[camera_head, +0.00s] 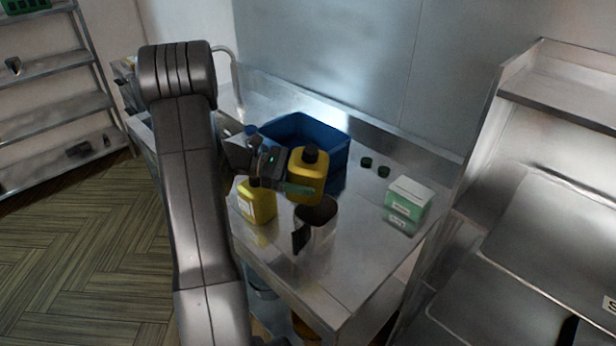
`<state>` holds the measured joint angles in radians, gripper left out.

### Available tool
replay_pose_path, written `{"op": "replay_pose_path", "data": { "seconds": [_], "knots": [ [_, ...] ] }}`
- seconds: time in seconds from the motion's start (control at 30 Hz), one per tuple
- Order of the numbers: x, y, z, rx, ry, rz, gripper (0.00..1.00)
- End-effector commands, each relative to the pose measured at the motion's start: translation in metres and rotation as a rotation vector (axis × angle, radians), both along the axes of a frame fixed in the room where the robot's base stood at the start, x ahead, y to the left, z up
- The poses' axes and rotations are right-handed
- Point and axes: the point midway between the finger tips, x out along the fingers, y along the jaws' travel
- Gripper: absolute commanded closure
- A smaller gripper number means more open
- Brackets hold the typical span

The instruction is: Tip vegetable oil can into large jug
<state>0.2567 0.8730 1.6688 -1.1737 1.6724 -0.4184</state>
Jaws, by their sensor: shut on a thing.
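My gripper (297,187) is shut on a yellow can (309,171) with a dark top. The can is about upright, just behind the large jug (322,232) in the picture. I cannot tell whether it is lifted clear of the counter. The jug is metallic, with a dark handle on its left and a dark opening facing up. The held can's lower edge overlaps the jug's far rim in view; I cannot tell if they touch. A second yellow can (256,203) with a pale label stands left of the jug, its top partly hidden by my gripper. I cannot read either label.
A blue crate (338,141) stands behind the held can. A green and white box (409,203) stands at the counter's right. The steel counter (345,275) is bare at the front right. A wall rises behind.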

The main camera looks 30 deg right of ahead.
Motion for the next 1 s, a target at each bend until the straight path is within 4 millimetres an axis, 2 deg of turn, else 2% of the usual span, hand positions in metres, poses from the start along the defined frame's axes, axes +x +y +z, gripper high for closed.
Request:
{"op": "replay_pose_path", "data": {
  "seconds": [0.53, 1.0],
  "knots": [
    [0.025, 0.004, 0.013, 0.042, -0.327, 0.002, 0.48],
    [0.046, 0.006, 0.010, 0.102, -0.781, 0.001, 0.48]
  ]
}}
